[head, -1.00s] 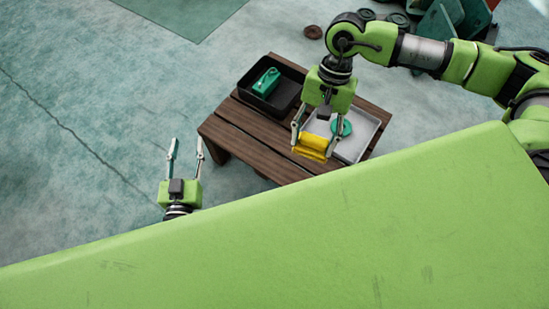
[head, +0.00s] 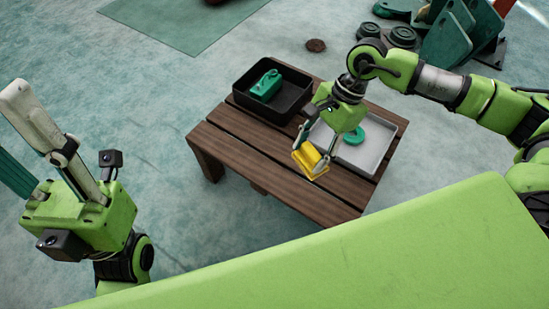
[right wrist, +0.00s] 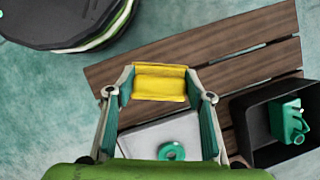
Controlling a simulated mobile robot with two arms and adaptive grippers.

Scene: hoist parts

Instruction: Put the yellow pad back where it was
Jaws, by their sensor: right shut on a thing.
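The yellow pad (head: 306,161) is a small bent yellow piece, and it also shows in the right wrist view (right wrist: 160,83). My right gripper (head: 312,153) is shut on it, with a finger at each side. The pad is tilted in the head view and over the wooden table, to the left of the grey tray; its exact height is hard to tell. My left gripper (head: 12,125) is at the far left, away from the table, its fingers apart and empty; one finger is cut off by the picture edge.
The wooden table (head: 238,155) carries a black bin (head: 247,105) with a green part (head: 266,86) and a grey tray (head: 385,142) with a green ring (head: 354,136). Bare planks show at the table's left and front. Green parts (head: 447,42) lie on the floor behind.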

